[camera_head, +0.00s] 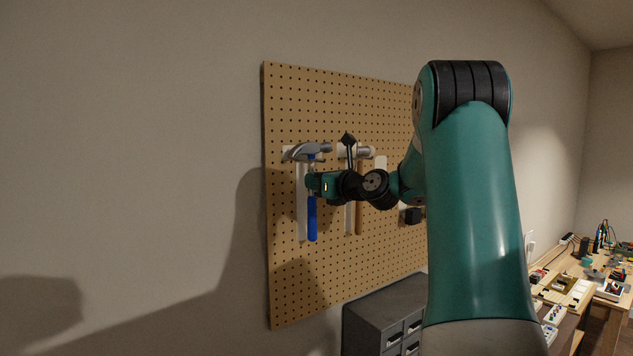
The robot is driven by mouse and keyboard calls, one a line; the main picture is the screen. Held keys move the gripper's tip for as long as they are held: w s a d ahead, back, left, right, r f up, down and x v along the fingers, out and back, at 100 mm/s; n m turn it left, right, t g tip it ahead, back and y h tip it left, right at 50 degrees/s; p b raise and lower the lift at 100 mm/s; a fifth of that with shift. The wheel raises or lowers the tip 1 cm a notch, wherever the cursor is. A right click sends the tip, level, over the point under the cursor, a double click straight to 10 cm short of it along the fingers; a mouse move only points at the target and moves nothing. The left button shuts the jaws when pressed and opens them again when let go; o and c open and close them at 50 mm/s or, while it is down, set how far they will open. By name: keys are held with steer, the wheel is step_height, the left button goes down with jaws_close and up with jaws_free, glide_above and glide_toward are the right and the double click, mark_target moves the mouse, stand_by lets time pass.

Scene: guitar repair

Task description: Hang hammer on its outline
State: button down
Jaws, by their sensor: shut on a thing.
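A claw hammer with a grey metal head and a blue handle (312,220) is upright in front of the pegboard (330,270), head up. My gripper (313,183) is shut on its handle, just below the head. A white hammer-shaped outline (301,215) shows on the board just left of the handle, so the hammer sits slightly to its right in this view. Whether the hammer touches the board cannot be told. My gripper hides part of the handle.
Another hammer with a wooden handle (359,205) hangs close to the right, partly behind my arm. A grey drawer cabinet (385,310) stands below the board. A cluttered workbench (575,280) is at the far right. The wall left of the board is clear.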

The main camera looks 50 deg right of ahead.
steer(key=shift+f, duration=0.5)
stand_by(0.4)
steer(key=c, duration=1.1)
jaws_free()
steer(key=shift+o, duration=0.2)
